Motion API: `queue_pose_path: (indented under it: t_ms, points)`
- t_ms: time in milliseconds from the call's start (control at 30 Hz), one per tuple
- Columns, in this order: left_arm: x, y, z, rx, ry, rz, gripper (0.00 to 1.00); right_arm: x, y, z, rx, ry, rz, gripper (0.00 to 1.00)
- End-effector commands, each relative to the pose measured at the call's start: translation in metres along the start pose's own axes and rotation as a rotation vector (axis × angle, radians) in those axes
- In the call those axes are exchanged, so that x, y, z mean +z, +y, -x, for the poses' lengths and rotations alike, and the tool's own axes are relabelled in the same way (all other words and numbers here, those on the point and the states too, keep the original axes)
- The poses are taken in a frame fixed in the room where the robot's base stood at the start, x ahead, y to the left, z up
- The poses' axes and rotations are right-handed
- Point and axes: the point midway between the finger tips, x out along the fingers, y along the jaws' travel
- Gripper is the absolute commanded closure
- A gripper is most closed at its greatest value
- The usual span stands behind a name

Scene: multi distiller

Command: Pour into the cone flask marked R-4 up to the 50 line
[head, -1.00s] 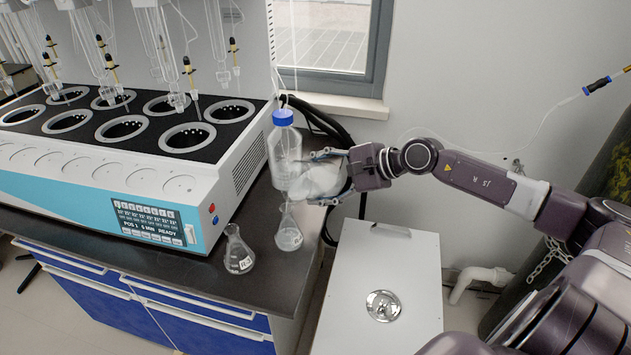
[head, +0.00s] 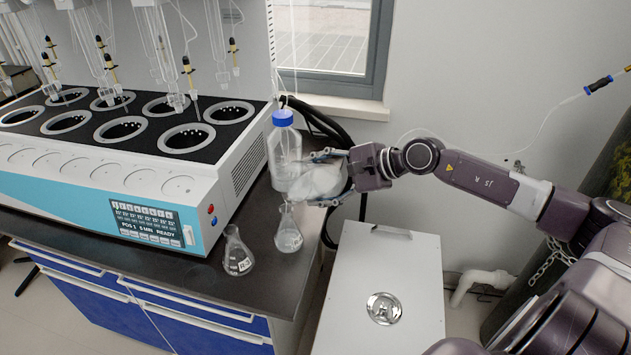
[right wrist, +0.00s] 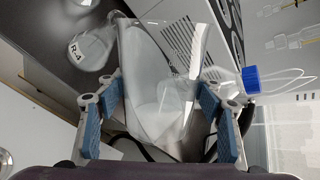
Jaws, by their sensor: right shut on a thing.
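My right gripper (head: 322,180) is shut on a clear glass beaker (head: 312,184) with whitish, cloudy-looking contents. The beaker is strongly tilted, its mouth end to the left, above the mouth of a cone flask (head: 289,238). In the right wrist view, this flask (right wrist: 92,48) bears the label R-4 and stands just beyond the beaker (right wrist: 158,105), between the blue-padded fingers of my right gripper (right wrist: 162,92). The flask stands upright on the dark bench. A stream and the liquid level against the 50 line cannot be made out. My left gripper is not in view.
A second cone flask (head: 238,254), its label looking like R-3, stands left of R-4. A blue-capped bottle (head: 284,160) stands close behind the held beaker. The distiller (head: 170,200) fills the bench's left side. A white cabinet (head: 385,270) stands right of the bench (head: 262,283).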

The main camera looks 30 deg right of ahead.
Motion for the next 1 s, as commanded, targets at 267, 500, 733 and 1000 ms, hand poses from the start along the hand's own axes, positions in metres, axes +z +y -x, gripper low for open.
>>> queue_pose_path:
  t_ms: [267,500,733,1000]
  points:
    - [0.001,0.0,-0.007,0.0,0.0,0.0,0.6,0.0,-0.001,0.0,-0.004,-0.006,-0.005,0.8]
    - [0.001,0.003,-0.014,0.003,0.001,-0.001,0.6,-0.003,0.002,-0.003,-0.004,-0.016,-0.022,0.8]
    - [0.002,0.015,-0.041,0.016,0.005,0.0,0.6,-0.009,0.009,-0.008,-0.005,-0.079,-0.107,0.8]
    - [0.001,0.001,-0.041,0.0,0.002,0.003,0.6,-0.006,0.007,-0.006,-0.004,-0.09,-0.12,0.8]
